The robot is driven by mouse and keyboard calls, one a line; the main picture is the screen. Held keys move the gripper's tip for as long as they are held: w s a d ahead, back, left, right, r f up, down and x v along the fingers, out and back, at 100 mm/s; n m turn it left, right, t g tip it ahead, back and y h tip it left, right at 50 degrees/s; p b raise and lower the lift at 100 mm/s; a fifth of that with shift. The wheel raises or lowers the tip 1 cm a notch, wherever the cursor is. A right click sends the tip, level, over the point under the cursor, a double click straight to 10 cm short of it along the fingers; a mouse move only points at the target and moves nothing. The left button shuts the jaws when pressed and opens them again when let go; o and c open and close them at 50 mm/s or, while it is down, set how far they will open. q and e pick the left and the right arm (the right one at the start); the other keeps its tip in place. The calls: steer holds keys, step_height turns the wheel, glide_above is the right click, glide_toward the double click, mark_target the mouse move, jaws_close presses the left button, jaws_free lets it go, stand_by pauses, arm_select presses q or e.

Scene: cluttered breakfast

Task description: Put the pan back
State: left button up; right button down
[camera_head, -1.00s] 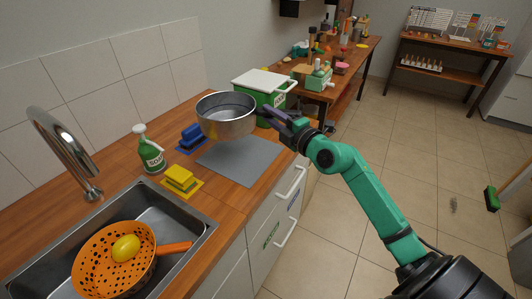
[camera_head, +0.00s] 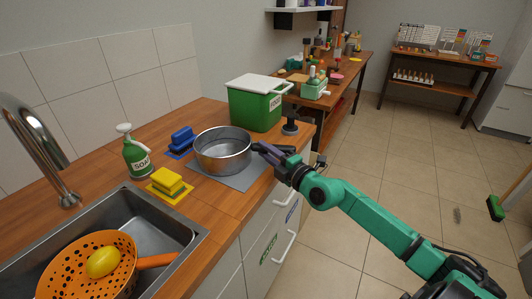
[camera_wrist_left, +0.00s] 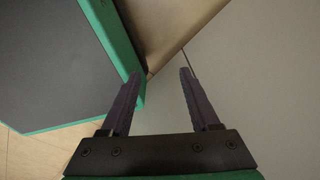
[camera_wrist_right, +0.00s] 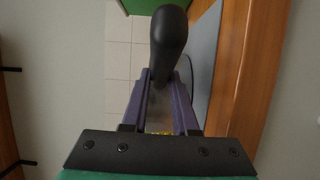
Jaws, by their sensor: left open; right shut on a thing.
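The steel pan (camera_head: 222,152) is over the grey mat (camera_head: 246,178) on the counter. It looks level; I cannot tell whether its base touches the mat. My right gripper (camera_head: 268,153) is shut on the pan's black handle, at the pan's right side. The handle (camera_wrist_right: 168,45) stands between the fingers in the right wrist view. My left gripper (camera_wrist_left: 156,78) is open and empty in the left wrist view, and is out of the head view.
A green food bin (camera_head: 255,108) and a dark round-based object (camera_head: 290,126) stand behind the pan. A blue sponge (camera_head: 181,138), a yellow sponge (camera_head: 168,181) and a soap bottle (camera_head: 136,158) are left of it. The sink (camera_head: 185,232) holds an orange colander (camera_head: 75,270) with a lemon.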

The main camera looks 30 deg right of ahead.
steer(key=c, duration=0.7)
jaws_free()
steer(key=shift+r, duration=0.1)
steer(key=shift+s, duration=0.1)
